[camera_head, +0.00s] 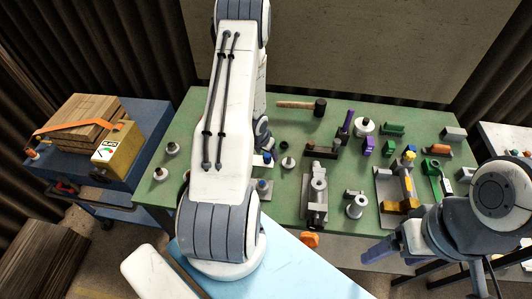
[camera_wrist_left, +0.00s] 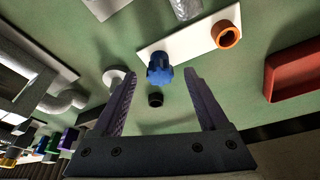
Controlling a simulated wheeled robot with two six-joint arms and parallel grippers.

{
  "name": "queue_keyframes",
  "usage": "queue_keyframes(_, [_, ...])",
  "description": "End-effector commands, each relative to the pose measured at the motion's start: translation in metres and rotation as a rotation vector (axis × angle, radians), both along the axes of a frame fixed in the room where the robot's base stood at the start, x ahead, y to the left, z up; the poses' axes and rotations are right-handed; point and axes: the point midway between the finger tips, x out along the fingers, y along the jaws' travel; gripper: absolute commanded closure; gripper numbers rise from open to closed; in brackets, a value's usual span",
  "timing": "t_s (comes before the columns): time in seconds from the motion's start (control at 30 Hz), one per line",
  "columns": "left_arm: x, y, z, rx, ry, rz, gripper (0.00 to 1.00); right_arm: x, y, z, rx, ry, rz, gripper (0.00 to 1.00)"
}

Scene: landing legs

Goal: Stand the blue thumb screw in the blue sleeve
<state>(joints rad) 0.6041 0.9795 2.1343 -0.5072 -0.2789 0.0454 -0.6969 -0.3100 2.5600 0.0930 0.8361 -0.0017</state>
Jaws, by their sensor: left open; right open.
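In the left wrist view the blue thumb screw (camera_wrist_left: 160,72), a lobed blue knob, stands at the edge of a white plate (camera_wrist_left: 190,40). A blue sleeve cannot be told apart from it; it may be hidden beneath the knob. An orange sleeve (camera_wrist_left: 227,36) is at the plate's other end. My left gripper (camera_wrist_left: 158,88) is open, with the knob between and beyond its fingertips, apart from both. In the head view a small blue patch (camera_head: 267,157) shows beside my left arm, which hides much of that area. My right gripper (camera_head: 380,250) is open and empty at the table's front right.
A black ring (camera_wrist_left: 155,99) lies close to the knob, between my left fingers. A red-orange tray (camera_wrist_left: 292,72) is to the right in the wrist view. On the green table (camera_head: 290,120), a hammer (camera_head: 302,104) lies at the back and several fixtures crowd the right half.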

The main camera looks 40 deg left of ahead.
Motion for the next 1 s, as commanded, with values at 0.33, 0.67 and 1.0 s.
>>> queue_keyframes(0.33, [-0.014,-0.001,0.050,0.003,-0.004,0.000,0.24,0.000,0.000,0.002,0.000,0.000,0.000,0.17])
queue_keyframes(0.67, [-0.029,-0.004,0.097,0.001,0.000,-0.001,0.24,0.000,0.000,0.019,0.000,0.000,0.003,0.17])
queue_keyframes(1.0, [-0.031,-0.004,0.100,0.000,0.001,0.001,0.24,0.000,0.000,0.019,0.000,0.000,0.003,0.17])
